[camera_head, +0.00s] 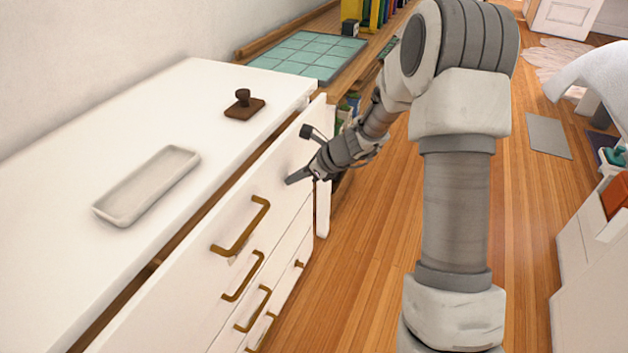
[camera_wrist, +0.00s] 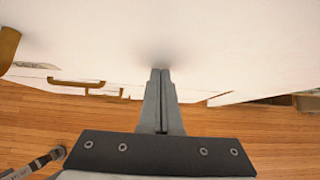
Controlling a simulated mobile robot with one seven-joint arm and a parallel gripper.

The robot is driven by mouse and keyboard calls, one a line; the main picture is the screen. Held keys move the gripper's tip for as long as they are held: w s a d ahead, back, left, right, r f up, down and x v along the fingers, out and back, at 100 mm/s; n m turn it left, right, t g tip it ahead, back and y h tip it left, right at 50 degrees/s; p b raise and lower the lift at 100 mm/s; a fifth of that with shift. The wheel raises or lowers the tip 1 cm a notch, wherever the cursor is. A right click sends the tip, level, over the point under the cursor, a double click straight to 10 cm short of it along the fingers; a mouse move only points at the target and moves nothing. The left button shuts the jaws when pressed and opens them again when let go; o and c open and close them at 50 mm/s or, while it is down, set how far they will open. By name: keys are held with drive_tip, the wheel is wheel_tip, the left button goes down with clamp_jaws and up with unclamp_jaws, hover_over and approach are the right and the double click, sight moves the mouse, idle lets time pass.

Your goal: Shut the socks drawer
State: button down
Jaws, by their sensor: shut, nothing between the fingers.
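A white dresser (camera_head: 200,110) has several drawers with brass handles. Its top drawer (camera_head: 285,165) stands partly open, with a dark gap between the dresser top's edge and the drawer front. The drawer's large handle (camera_head: 242,228) is left of and below my gripper in the head view. My gripper (camera_head: 289,181) is shut and empty, its tips at the right part of this drawer front. In the wrist view my gripper (camera_wrist: 160,72) points at the white front (camera_wrist: 215,45); the tips are against it or very close. A small label shows near a handle, but I cannot read it, so I cannot tell which drawer is for socks.
A white tray (camera_head: 148,186) and a brown stamp-like object (camera_head: 244,105) lie on the dresser top. Behind is a wooden surface with a green tiled mat (camera_head: 309,56) and books. Open wooden floor (camera_head: 370,270) lies right of the dresser; white furniture (camera_head: 590,270) stands far right.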

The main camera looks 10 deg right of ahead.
sight(284, 168)
drive_tip(key=w+a, duration=0.2)
drive_tip(key=a, duration=0.1)
drive_tip(key=shift+w+a+p, duration=0.25)
drive_tip(key=shift+w+p, duration=0.05)
drive_tip(key=shift+p, duration=0.1)
drive_tip(key=shift+w+a, duration=0.1)
drive_tip(key=shift+a, duration=0.05)
drive_tip(key=shift+w+a+r, duration=0.1)
drive_tip(key=shift+a+r, duration=0.05)
drive_tip(key=shift+r, duration=0.05)
